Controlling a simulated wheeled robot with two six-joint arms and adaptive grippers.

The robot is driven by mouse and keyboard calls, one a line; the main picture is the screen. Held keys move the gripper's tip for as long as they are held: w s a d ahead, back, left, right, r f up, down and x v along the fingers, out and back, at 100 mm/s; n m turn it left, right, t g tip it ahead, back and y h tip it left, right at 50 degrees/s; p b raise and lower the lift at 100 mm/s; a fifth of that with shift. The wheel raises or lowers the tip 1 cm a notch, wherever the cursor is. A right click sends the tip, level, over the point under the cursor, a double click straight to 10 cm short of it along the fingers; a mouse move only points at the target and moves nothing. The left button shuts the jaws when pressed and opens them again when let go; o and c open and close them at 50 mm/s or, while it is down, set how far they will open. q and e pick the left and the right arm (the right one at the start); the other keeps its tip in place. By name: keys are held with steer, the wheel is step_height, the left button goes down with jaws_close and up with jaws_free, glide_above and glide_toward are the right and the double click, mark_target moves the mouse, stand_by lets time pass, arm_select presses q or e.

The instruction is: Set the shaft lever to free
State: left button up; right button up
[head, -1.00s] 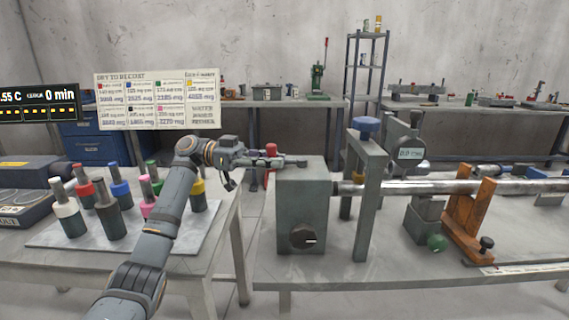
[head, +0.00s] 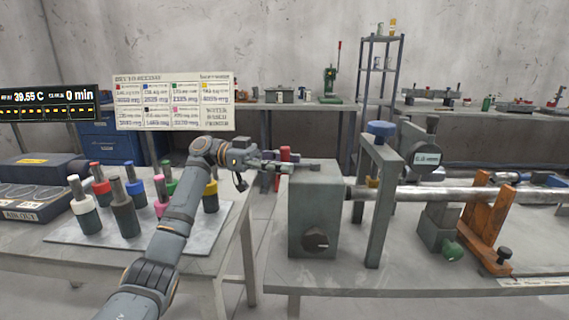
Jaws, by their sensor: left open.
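A grey block (head: 313,215) stands at the left end of the long metal shaft (head: 430,193) on the right bench, with a dark round knob (head: 316,240) on its front. A red-topped part (head: 285,153) shows at the block's upper left, partly hidden by my left gripper; I cannot tell for sure that it is the shaft lever, nor its setting. My left gripper (head: 300,164) is open, level with the block's top edge and close to the red part. Whether they touch is unclear. My right gripper is out of view.
A grey frame with a blue knob (head: 381,128), a dial gauge (head: 425,157) and an orange support (head: 487,220) stand along the shaft. Several colour-capped bottles (head: 122,208) stand on the left table. A gap separates the two tables.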

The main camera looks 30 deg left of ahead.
arm_select(q)
step_height(320, 180, up, 10)
steer(key=shift+f, duration=0.1)
